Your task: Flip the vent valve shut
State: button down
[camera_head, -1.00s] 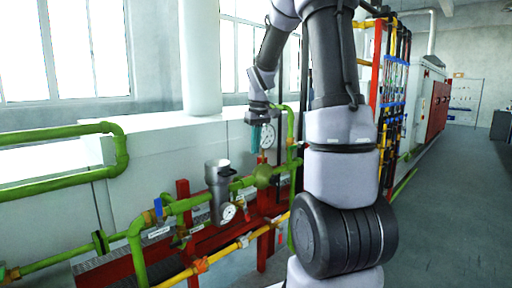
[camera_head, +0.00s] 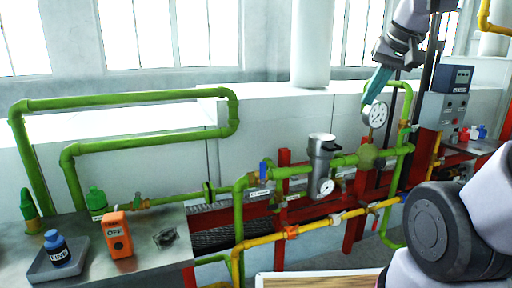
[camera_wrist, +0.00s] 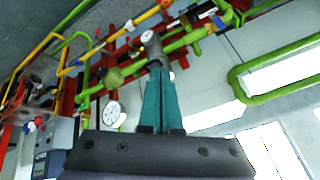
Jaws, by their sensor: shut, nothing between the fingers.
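My gripper (camera_head: 376,85) has teal fingers, shut and empty. It hangs at the upper right in the head view, just above a round white gauge (camera_head: 375,114), apart from the valves. In the wrist view the closed fingers (camera_wrist: 160,80) point up toward the pipework. A blue valve handle (camera_head: 264,170) stands upright on the green pipe, left of the grey cylindrical fitting (camera_head: 321,155). A white label (camera_head: 258,194) is below it, too small to read. I cannot tell which handle is the vent valve.
Green pipes (camera_head: 140,98) and a yellow pipe (camera_head: 310,227) run along red posts (camera_head: 284,200). A metal bench (camera_head: 160,262) at left holds an orange box (camera_head: 118,234) and a small blue bottle (camera_head: 56,246). A grey control box (camera_head: 442,115) stands at right.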

jog(key=s, duration=0.2)
jog(key=s+a, duration=0.1)
jog(key=shift+s+a+r+m+t+y, duration=0.1)
jog(key=shift+s+r+m+t+y, duration=0.1)
jog(key=shift+s+m+t+y, duration=0.15)
jog(key=c, duration=1.3)
grip_release()
jog(key=shift+s+a, duration=0.15)
jog(key=shift+s, duration=0.2)
jog(key=o, duration=0.6)
jog(key=shift+s+m+t, duration=0.1)
jog(key=shift+m+t, duration=0.15)
jog(key=n+g+h, duration=0.2)
jog(key=n+h, duration=0.1)
jog(key=n, duration=0.6)
send_over(345, 192)
jog(key=s+a, duration=0.1)
jog(key=s, duration=0.3)
notch_tip(345, 192, down, 34)
jog(key=x, duration=1.1)
jog(key=shift+s+d, duration=0.1)
